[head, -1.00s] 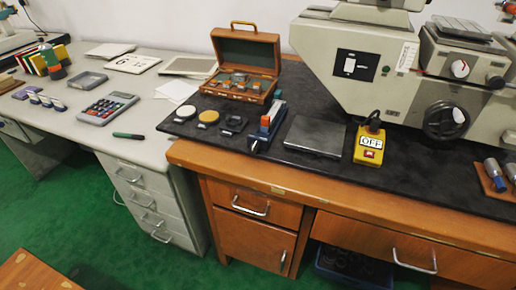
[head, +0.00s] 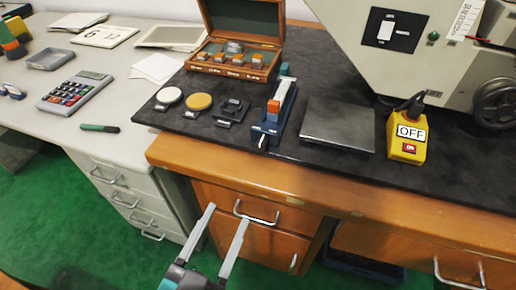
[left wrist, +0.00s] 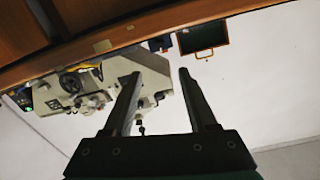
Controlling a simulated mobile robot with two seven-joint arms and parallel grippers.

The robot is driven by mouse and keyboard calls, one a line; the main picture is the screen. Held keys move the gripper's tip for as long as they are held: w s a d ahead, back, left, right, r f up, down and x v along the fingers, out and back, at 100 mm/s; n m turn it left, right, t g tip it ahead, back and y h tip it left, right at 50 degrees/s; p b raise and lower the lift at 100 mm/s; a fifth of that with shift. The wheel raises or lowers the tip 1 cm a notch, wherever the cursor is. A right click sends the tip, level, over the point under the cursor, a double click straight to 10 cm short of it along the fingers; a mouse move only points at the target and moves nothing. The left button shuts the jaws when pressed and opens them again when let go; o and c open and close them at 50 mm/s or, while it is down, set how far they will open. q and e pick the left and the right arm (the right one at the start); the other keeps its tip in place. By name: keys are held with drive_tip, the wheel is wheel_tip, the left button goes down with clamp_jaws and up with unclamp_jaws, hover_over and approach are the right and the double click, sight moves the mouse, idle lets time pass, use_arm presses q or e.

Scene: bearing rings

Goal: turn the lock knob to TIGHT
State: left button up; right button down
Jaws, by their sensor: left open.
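No knob marked TIGHT can be read in these views, so I cannot tell which part is the lock knob. A blue bench device (head: 274,117) with an orange block and a small light-tipped part at its front end stands near the front edge of the black mat. My left gripper (head: 228,213) is open and empty, in front of the wooden drawers and below the bench top. It also shows open in the left wrist view (left wrist: 159,74), where the scene appears upside down. My right gripper is not in view.
A grey plate (head: 338,123) lies right of the blue device. A yellow box (head: 406,146) reads OFF. The large grey machine (head: 370,65) stands behind. Drawer handles (head: 255,214) stick out below.

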sight(260, 149)
use_arm(q)
drive_tip(key=shift+x, duration=7.55)
drive_tip(key=shift+s, duration=0.1)
clamp_jaws()
